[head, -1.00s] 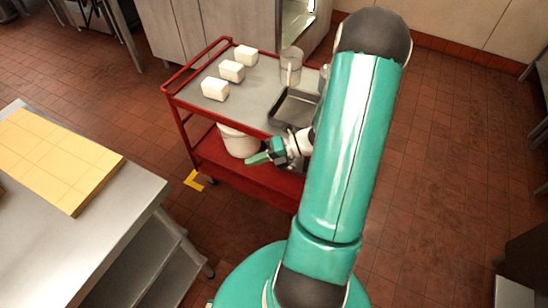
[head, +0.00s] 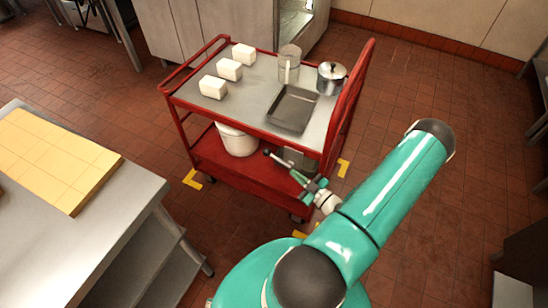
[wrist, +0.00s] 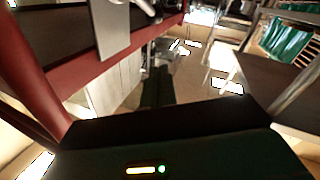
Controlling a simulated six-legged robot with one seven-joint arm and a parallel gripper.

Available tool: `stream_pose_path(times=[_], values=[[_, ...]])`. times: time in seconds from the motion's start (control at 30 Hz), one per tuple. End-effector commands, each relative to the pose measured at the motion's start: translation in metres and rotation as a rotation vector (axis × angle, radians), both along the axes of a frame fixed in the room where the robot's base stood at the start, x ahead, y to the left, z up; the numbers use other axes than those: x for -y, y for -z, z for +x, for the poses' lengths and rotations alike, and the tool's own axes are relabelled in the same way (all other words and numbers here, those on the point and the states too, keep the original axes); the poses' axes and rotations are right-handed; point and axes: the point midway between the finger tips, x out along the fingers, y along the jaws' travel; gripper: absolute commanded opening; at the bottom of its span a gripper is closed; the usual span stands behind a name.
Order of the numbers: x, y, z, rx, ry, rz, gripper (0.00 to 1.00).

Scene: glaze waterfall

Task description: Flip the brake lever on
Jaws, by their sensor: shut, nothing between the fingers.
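The red cart (head: 230,185) stands ahead with a grey top and a red lower shelf. A thin pale rod with a dark knob (head: 267,153), which looks like the brake lever, slants up and left from the cart's near right corner, by a grey plate (head: 297,158). The plate also seems to show in the wrist view (wrist: 113,28), with a shiny metal piece (wrist: 143,7) beside it. My gripper (head: 300,178) is just in front of the rod's lower end; I cannot tell whether they touch. In the wrist view its dark fingers (wrist: 157,86) are shut and empty.
White blocks (head: 229,69), a clear jug (head: 289,65), a dark tray (head: 292,108) and a lidded pot (head: 331,78) stand on the cart top. A white bucket (head: 237,140) is on the lower shelf. A steel table (head: 110,215) is at left.

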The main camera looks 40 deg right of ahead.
Motion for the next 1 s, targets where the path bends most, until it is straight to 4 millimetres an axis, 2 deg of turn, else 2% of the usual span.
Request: stream_pose_path(times=[0.17, 0.27, 0.7, 1.0], values=[[0.0, 0.0, 0.005, 0.0, -0.002, -0.002, 0.0], [-0.001, -0.001, 0.016, 0.001, -0.004, -0.003, 0.0], [-0.002, -0.003, 0.101, 0.001, -0.006, -0.004, 0.0], [0.007, 0.021, 0.128, -0.001, -0.004, -0.004, 0.0]])
